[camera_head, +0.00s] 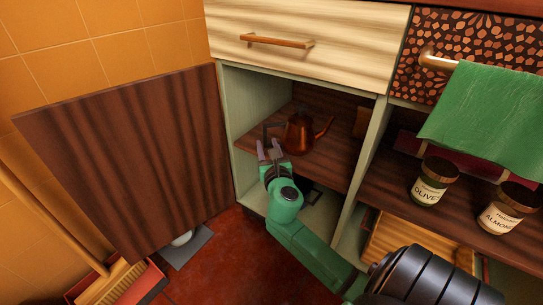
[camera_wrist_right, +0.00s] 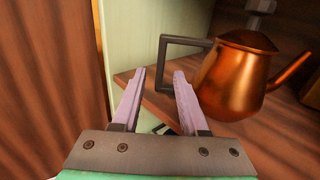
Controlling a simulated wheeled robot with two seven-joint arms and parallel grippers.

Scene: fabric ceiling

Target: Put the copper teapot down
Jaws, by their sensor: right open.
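The copper teapot (camera_head: 299,134) stands upright on the wooden shelf (camera_head: 326,168) inside the open cabinet, with its spout to the right. In the right wrist view the teapot (camera_wrist_right: 236,78) shows its dark square handle (camera_wrist_right: 163,62) pointing left. My right gripper (camera_head: 269,151) is at the front edge of the shelf, to the left of and nearer than the teapot. Its two fingers (camera_wrist_right: 160,75) are apart with nothing between them, just short of the handle. My left gripper is not in view.
The dark wooden cabinet door (camera_head: 130,160) stands open at the left. A light wood drawer (camera_head: 310,40) is above the shelf. Jars of olives (camera_head: 431,184) and almonds (camera_head: 508,210) stand at the right, below a green towel (camera_head: 490,115). A broom (camera_head: 55,225) leans at lower left.

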